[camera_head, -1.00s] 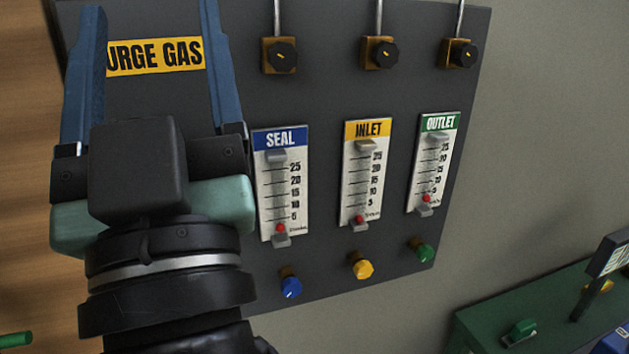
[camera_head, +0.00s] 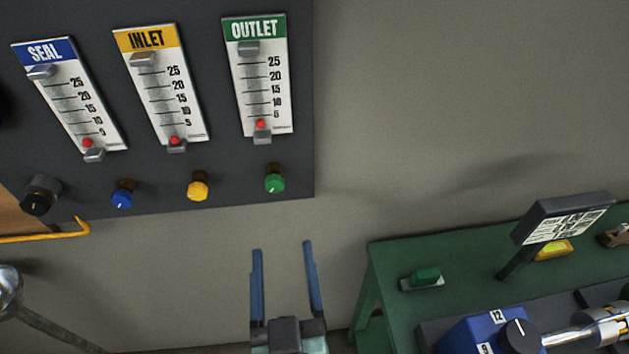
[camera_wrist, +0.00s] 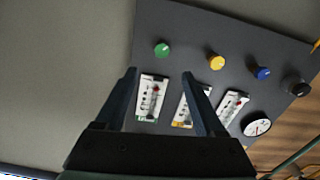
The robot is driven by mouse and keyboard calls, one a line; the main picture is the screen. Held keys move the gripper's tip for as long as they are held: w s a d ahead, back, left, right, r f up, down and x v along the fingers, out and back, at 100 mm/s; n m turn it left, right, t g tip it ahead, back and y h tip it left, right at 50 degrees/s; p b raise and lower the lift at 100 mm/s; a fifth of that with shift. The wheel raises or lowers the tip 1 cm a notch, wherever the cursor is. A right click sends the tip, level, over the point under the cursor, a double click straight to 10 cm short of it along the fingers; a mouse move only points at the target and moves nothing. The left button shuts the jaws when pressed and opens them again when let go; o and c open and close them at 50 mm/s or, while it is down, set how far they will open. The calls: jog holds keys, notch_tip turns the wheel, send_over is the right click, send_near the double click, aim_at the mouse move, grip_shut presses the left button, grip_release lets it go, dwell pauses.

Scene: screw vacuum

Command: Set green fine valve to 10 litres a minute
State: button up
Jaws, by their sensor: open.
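The green fine valve (camera_head: 274,179) is a small round knob below the OUTLET flowmeter (camera_head: 258,80) on the dark panel in the head view. The red float of that meter sits at the bottom of its scale, below the 5 mark. My gripper (camera_head: 282,247) is open and empty, below the green valve and apart from it. In the wrist view the green valve (camera_wrist: 162,49) shows beyond the fingertips of my gripper (camera_wrist: 159,73), with the OUTLET meter (camera_wrist: 151,98) seen between the fingers.
The yellow (camera_head: 198,186) and blue (camera_head: 123,194) knobs sit left of the green one, under the INLET and SEAL meters. A green bench (camera_head: 385,262) with a sign and equipment stands at the right. Bare wall (camera_head: 420,120) lies right of the panel.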

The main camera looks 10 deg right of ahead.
aim_at(275, 188)
jog(key=w+p, duration=0.3)
jog(key=w, duration=1)
jog(key=shift+a, duration=0.15)
jog(key=shift+f, duration=0.1)
grip_shut()
